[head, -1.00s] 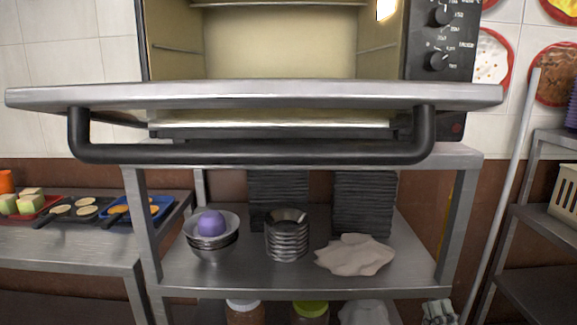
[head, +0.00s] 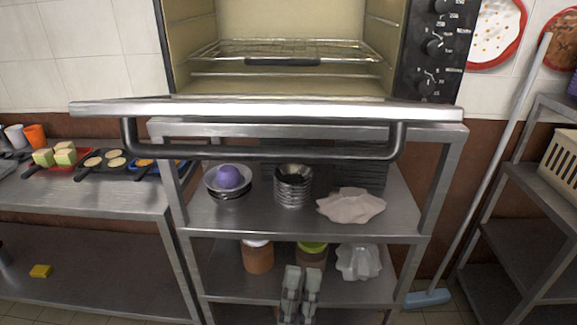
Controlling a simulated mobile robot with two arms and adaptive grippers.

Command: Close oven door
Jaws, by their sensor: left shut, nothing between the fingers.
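The oven (head: 186,50) stands on top of a steel rack, with its inside and wire shelf (head: 215,57) showing. Its door (head: 265,112) is open, folded down about level and seen nearly edge-on. The dark bar handle (head: 262,152) hangs under the door's near edge. My left gripper (head: 302,272) is at the bottom middle, below the handle and apart from it in the picture. Its two fingers point up, shut and empty, in front of the rack's lower shelf. My right gripper does not show.
The rack's shelf (head: 255,216) holds bowls (head: 293,187) and a pale cloth (head: 350,206); jars (head: 257,257) stand below. A counter (head: 90,195) with food trays is at left. A broom (head: 500,165) and another rack (head: 535,205) are at right.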

